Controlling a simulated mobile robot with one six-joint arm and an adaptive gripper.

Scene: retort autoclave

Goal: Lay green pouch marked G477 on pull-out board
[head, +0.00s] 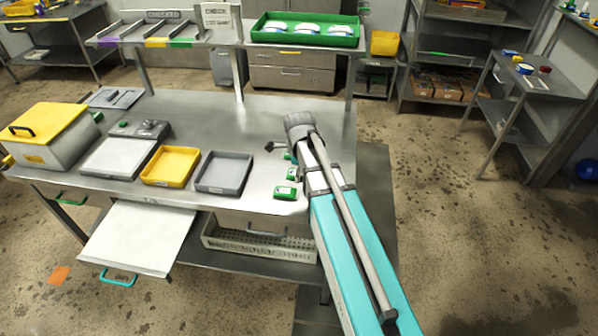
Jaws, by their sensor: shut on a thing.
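Several small green pouches with pale labels, one of them a near pouch (285,192), lie near the right edge of the steel table; their markings are too small to read. My gripper (278,149) is small, dark and partly hidden by my wrist, low over the table. It is shut on what seems to be the farthest green pouch (289,156), of which only a little shows. The white pull-out board (140,236) with a teal handle sticks out from the table's front left. It is bare.
A yellow-lidded box (50,135), a white tray (118,158), a yellow tray (171,167) and a grey tray (223,173) line the table's front. A raised shelf at the back holds a green tray (305,38). The table's middle is clear. A perforated basket (258,244) sits below.

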